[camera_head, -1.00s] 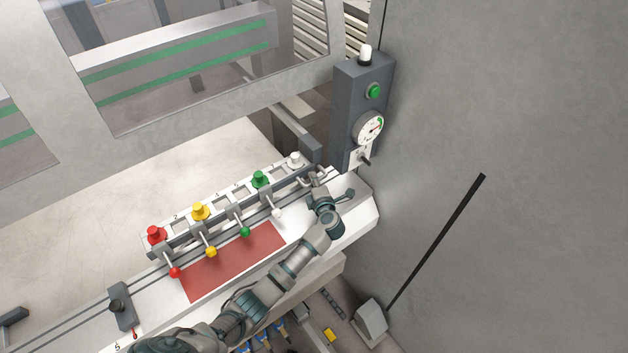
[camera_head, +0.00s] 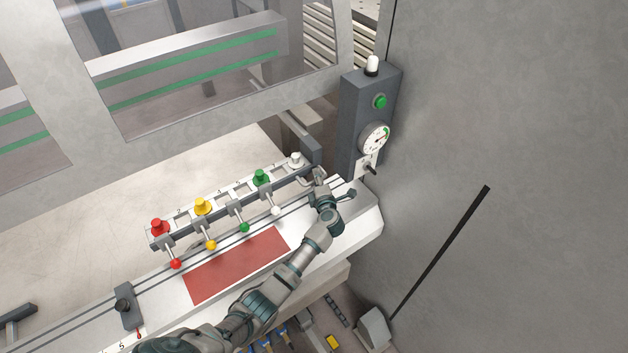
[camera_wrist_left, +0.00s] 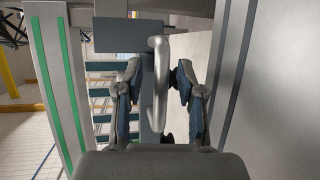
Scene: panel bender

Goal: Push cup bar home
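The cup bar (camera_head: 225,214) is a dark rail carrying red (camera_head: 159,227), yellow (camera_head: 202,206), green (camera_head: 261,177) and white (camera_head: 296,160) cups, with ball-ended levers on its near side. It lies across the white bench, behind the red sheet. My left gripper (camera_head: 319,183) is at the bar's right end. In the left wrist view, a pale curved handle (camera_wrist_left: 159,85) stands between its two fingers (camera_wrist_left: 158,95), with a visible gap on both sides. The fingers look open around it. My right gripper is not in view.
A grey post (camera_head: 362,115) with a green button, gauge and white lamp stands just right of the bar's end. A dark block (camera_head: 124,306) with a knob sits on the bench rails at the left. A large grey panel (camera_head: 530,180) fills the right.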

